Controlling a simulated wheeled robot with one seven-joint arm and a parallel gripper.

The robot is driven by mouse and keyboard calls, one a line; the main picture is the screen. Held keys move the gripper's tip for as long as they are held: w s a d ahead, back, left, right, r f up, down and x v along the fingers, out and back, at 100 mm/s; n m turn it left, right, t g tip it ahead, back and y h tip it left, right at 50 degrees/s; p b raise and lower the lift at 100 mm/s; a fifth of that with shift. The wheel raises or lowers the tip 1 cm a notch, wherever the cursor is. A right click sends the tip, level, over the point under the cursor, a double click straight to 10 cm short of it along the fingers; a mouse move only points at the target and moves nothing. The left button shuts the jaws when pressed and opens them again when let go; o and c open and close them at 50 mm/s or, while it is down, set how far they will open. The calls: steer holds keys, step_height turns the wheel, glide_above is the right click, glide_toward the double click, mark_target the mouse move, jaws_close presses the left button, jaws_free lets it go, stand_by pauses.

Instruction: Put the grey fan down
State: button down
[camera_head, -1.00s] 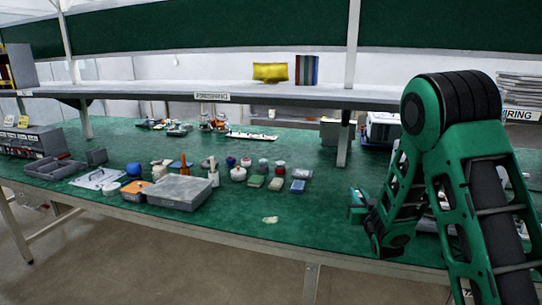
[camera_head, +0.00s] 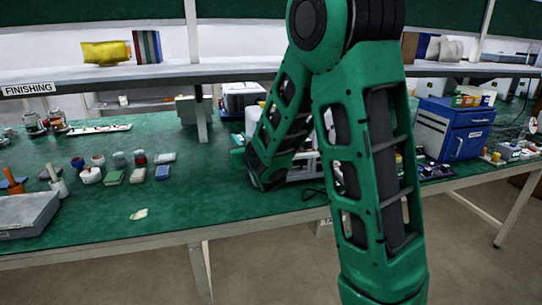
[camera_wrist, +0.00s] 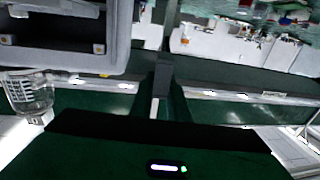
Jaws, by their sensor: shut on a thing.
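My gripper (camera_wrist: 162,82) shows in the wrist view as a dark green and black housing with a small light and a narrow dark piece above it. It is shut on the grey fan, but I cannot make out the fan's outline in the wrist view. In the head view my arm hides the gripper and whatever it holds, over the right part of the green workbench (camera_head: 110,215). I cannot tell how high the fan is above the bench.
A grey boxy device (camera_wrist: 60,62) and a clear bottle (camera_wrist: 28,92) are close by in the wrist view. A blue cabinet (camera_head: 455,130) stands right of my arm. The bench front between box and arm is mostly clear.

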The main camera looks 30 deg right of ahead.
steer(key=s+d+r+m+h, duration=0.1)
steer(key=s+d+r+h, duration=0.1)
steer(key=s+d+r, duration=0.3)
steer(key=shift+s+r+m, duration=0.3)
steer(key=shift+s+r, duration=0.6)
steer(key=shift+s, duration=0.15)
steer(key=w+d+f, duration=0.4)
steer(key=w+d, duration=0.1)
steer(key=w+d+f, duration=0.3)
steer(key=shift+d, duration=0.25)
steer(key=shift+f, duration=1.8)
steer(key=shift+f, duration=0.15)
steer(key=c, duration=1.7)
jaws_free()
